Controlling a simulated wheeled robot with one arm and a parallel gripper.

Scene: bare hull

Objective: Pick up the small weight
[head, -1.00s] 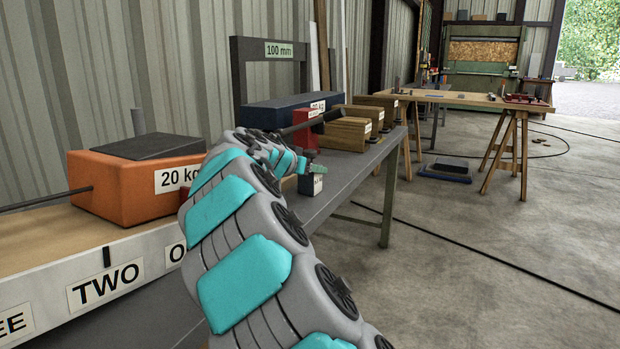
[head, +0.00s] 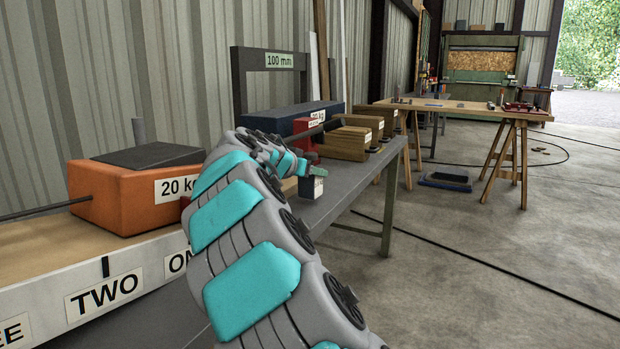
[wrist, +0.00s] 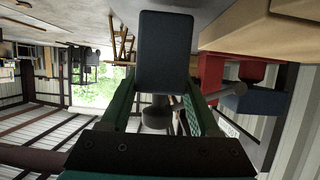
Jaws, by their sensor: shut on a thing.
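The small weight (head: 312,187) is a small dark blue-grey block with a pale label, at the front edge of the grey bench in the head view. In the wrist view the small weight (wrist: 165,48) shows as a dark block between the green fingers. My gripper (head: 314,171) is shut on its top part, and the fingers also show in the wrist view (wrist: 164,98). The weight looks roughly upright. Whether it clears the bench top is hard to tell, as my arm hides part of the area.
A red block (head: 305,130), a long dark blue block (head: 275,122) and several wooden blocks (head: 347,143) stand close behind. An orange 20 kg block (head: 125,198) sits at left on the board marked TWO (head: 140,273). Open floor (head: 470,270) lies to the right.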

